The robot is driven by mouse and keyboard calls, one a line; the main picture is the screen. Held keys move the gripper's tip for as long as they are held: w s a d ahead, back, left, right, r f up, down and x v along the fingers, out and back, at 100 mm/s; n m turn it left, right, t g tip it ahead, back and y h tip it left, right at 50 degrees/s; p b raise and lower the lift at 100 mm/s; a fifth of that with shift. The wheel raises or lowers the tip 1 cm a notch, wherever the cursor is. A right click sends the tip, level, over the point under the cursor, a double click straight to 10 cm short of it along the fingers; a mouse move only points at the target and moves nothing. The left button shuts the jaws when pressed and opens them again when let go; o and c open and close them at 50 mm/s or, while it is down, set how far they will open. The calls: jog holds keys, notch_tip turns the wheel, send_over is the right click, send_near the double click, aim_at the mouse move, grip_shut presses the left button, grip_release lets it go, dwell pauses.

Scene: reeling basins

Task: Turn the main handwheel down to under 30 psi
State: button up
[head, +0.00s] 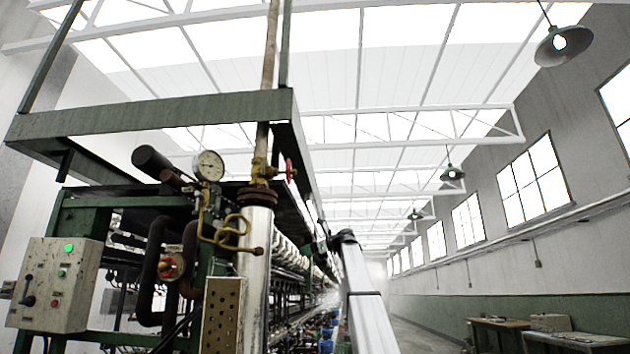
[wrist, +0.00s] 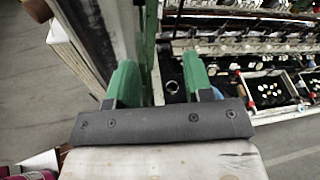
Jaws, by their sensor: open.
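A red handwheel (head: 290,170), seen nearly edge-on, sits on a brass valve on the vertical steam pipe in the head view. I cannot tell from the pictures which is the main one. A round pressure gauge (head: 209,165) stands left of the pipe; its reading is too small to make out. My gripper (wrist: 160,78) is open in the wrist view, its green fingers apart, with nothing held between them. No handwheel shows in the wrist view.
A control box (head: 57,285) with a green light stands at lower left. A green frame beam (head: 150,118) crosses above the pipes. In the wrist view, basins (wrist: 268,92) and machine rows lie ahead. A workbench (head: 575,340) stands at right, beside an open aisle.

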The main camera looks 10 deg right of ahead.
jog(key=s+d+r+m+y, duration=0.1)
jog(key=s+r, duration=0.1)
jog(key=r, duration=0.7)
jog(key=s+r+y, duration=0.1)
jog(key=s+r, duration=0.1)
jog(key=r, duration=0.7)
jog(key=g+y, duration=0.1)
send_near(292, 172)
jog(key=w, duration=0.2)
jog(key=x, duration=0.7)
jog(key=shift+s+r, duration=0.25)
jog(key=shift+s, duration=0.05)
